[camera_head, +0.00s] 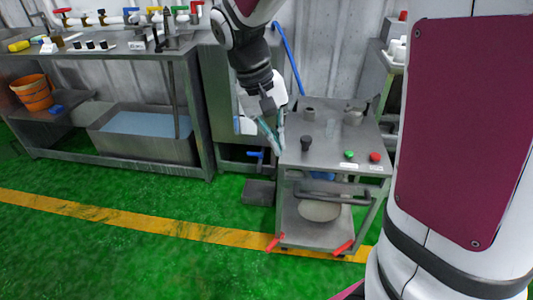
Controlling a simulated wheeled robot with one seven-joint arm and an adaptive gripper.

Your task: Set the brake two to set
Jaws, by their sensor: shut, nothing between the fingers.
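Two red levers stick out at the foot of the grey metal cart, a left lever (273,243) and a right lever (343,247). Both slant down toward the lower left. They look like the brakes, but I cannot read which one is brake two. My gripper (277,147) hangs at the left edge of the cart top (325,130), well above both levers. Its fingers are shut and empty, pointing down. I cannot tell whether the fingers touch the cart.
The cart top carries a black knob (306,143), a green button (349,154) and a red button (375,157). A handle bar (330,195) crosses its front. A workbench with a sink (145,150) stands left. Green floor (180,260) in front is clear.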

